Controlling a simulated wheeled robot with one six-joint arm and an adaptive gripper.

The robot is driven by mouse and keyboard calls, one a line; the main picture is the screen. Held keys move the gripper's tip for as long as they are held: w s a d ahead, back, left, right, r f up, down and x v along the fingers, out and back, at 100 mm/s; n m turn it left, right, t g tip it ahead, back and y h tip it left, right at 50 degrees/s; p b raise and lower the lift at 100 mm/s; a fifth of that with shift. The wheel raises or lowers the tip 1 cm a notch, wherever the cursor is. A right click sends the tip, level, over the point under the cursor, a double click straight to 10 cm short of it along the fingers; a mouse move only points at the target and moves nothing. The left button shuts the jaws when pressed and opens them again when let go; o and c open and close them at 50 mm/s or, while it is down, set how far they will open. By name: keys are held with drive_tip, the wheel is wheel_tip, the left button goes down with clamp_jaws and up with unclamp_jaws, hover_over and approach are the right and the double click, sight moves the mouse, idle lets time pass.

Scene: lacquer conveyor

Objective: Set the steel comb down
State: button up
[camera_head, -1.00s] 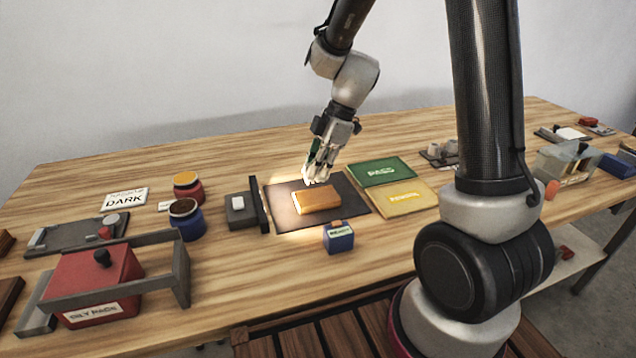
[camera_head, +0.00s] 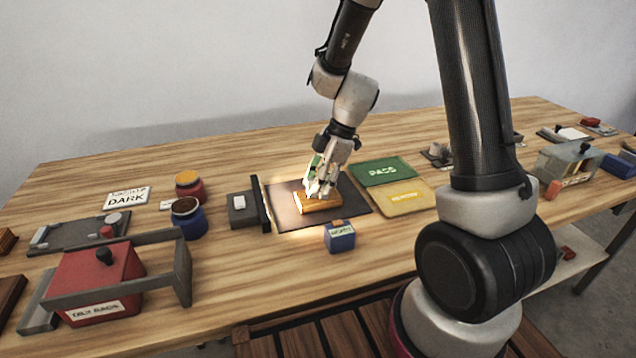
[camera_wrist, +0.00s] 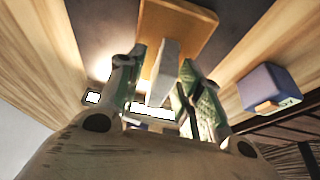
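My gripper (camera_head: 321,188) is low over the amber block (camera_head: 318,206) on the dark mat (camera_head: 286,221). In the wrist view my gripper (camera_wrist: 160,78) has its two fingers on either side of a pale grey flat piece, which looks like the steel comb (camera_wrist: 163,78). The fingers appear closed on its sides, and its far end points at the amber block (camera_wrist: 180,28). In the head view the fingers hide most of the comb. I cannot tell whether the comb touches the block.
A blue box (camera_head: 340,236) stands just in front of the mat. A grey device (camera_head: 243,210) stands at its left. Green (camera_head: 382,171) and yellow (camera_head: 405,197) pads lie at its right. Two jars (camera_head: 188,217) and a red box (camera_head: 98,285) stand farther left.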

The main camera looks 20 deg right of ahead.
drive_tip(key=shift+r, duration=0.1)
drive_tip(key=v, duration=1.2)
drive_tip(key=s+d+r+m+t+h, duration=0.2)
drive_tip(key=s+d+r+m, duration=0.3)
drive_tip(key=s+m, duration=0.4)
drive_tip(key=s+d+r+m+t+h, duration=0.2)
drive_tip(key=s+d+r+m, duration=0.3)
drive_tip(key=s+m, duration=0.4)
drive_tip(key=s, duration=0.3)
drive_tip(key=shift+d, duration=0.2)
